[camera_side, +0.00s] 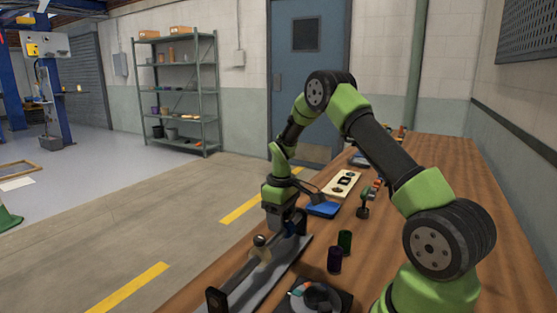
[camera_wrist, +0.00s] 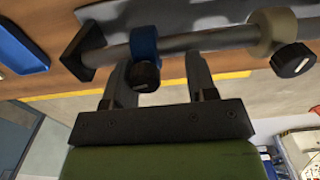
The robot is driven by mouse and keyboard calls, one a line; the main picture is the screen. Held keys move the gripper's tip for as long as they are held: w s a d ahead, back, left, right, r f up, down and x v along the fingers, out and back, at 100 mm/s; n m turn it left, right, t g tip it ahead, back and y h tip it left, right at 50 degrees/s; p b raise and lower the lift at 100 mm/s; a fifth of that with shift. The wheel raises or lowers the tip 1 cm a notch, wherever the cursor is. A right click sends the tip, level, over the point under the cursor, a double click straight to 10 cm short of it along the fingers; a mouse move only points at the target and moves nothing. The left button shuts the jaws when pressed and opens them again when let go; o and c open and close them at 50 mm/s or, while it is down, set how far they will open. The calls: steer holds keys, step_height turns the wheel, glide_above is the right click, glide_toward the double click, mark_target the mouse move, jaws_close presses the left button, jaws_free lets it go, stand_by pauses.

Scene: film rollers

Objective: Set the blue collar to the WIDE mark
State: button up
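The blue collar (camera_wrist: 143,42) sits on a grey rod (camera_wrist: 205,40) near its dark end bracket (camera_wrist: 85,48), its black knob (camera_wrist: 145,76) facing my gripper. In the side view the blue collar (camera_side: 299,224) is partly hidden by my gripper (camera_side: 288,226). My gripper's two fingers (camera_wrist: 160,78) are apart in the wrist view; the knob shows between them, closer to the left finger. I cannot tell whether a finger touches it. A cream collar (camera_wrist: 270,30) with a black knob (camera_wrist: 293,60) sits farther along the rod. No WIDE mark is readable in either view.
The rod stands over a grey base plate (camera_side: 272,277) along the bench's left edge. A blue tray (camera_side: 323,209) and a pale board (camera_side: 343,183) lie farther back.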

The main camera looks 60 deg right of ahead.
steer(key=a, duration=0.2)
steer(key=a+r, duration=0.1)
steer(key=a, duration=0.1)
steer(key=shift+a+r, duration=0.15)
steer(key=shift+a, duration=0.2)
step_height(320, 180, up, 9)
steer(key=s+a+r+m+t, duration=0.2)
steer(key=s+a+r+t, duration=0.2)
steer(key=s+a+r, duration=0.4)
steer(key=shift+a+r, duration=1.65)
steer(key=shift+r, duration=0.05)
